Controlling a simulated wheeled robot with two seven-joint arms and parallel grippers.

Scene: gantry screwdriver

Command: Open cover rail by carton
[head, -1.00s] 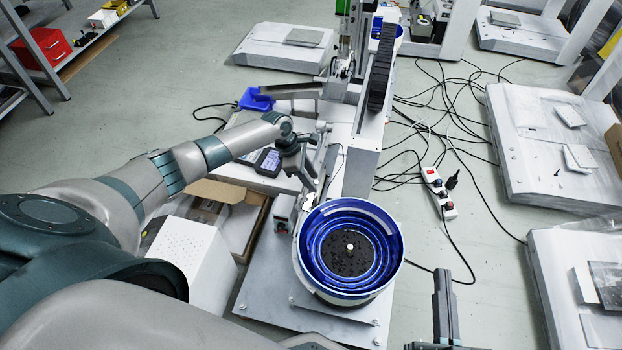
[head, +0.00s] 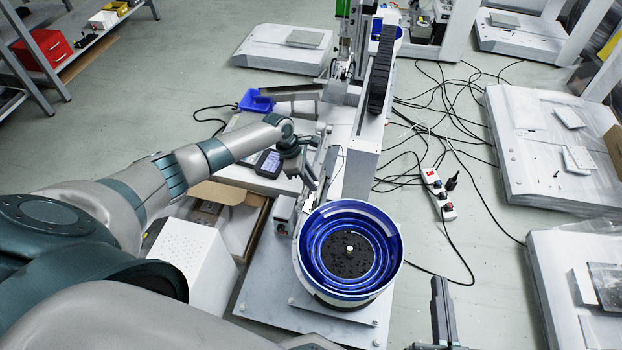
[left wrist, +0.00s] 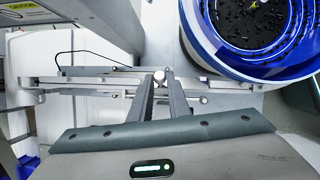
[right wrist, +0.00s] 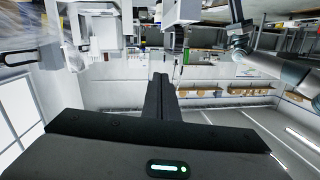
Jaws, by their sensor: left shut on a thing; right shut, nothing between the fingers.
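The cover rail (left wrist: 90,81) is a thin metal bar running across the left wrist view. The fingers partly hide the rail. My right gripper (head: 441,283) is shut and empty, right of the bowl; its fingers also show in the right wrist view (right wrist: 160,82).
The blue bowl feeder (head: 350,250) stands close right of my left gripper. A handheld screen device (head: 268,163) and a blue bin (head: 256,100) are left of the machine. A white box (head: 193,262) stands below the carton. Cables and a power strip (head: 438,193) lie on the right floor.

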